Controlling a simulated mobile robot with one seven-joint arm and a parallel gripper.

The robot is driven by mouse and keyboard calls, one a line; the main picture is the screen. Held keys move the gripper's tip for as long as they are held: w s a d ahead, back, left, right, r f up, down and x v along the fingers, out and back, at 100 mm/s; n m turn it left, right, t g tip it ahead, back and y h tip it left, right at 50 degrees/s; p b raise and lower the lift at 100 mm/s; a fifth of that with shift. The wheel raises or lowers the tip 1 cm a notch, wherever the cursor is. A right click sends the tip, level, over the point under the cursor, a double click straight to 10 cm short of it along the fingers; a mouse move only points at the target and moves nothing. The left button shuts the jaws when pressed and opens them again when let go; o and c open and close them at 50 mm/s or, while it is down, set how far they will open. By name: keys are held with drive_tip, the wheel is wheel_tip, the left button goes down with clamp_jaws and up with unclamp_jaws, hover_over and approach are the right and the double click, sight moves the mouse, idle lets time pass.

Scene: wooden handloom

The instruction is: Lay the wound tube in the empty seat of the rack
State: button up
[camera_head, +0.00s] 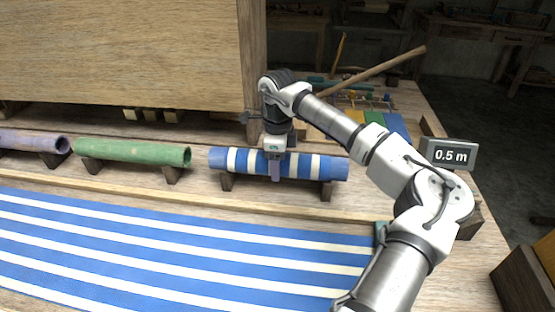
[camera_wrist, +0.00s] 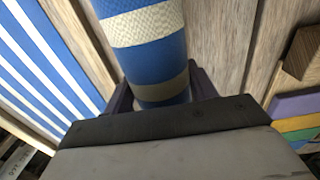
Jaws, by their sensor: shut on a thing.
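The wound tube (camera_head: 236,160), blue with cream bands, lies level across the right pair of dark rack blocks (camera_head: 326,191). Its underside hides the block tops, and I cannot tell whether it touches them or hangs just above. My gripper (camera_head: 276,172) points down and is shut on the tube near its middle. In the wrist view the wound tube (camera_wrist: 143,35) runs between the two dark fingers of my gripper (camera_wrist: 160,92). The left rack block (camera_head: 227,183) of this seat shows below the tube's left end.
A green tube (camera_head: 130,152) and a purple tube (camera_head: 30,142) lie in rack seats to the left. Blue-and-white striped cloth (camera_head: 150,250) fills the front. A wooden post (camera_head: 252,60) stands behind my gripper. Coloured pieces (camera_head: 375,118) and a long stick (camera_head: 385,66) lie at the back right.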

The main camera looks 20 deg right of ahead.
drive_tip(key=shift+f, duration=0.15)
drive_tip(key=o, duration=1.3)
wheel_tip(320, 180, up, 14)
drive_tip(key=b, duration=0.1)
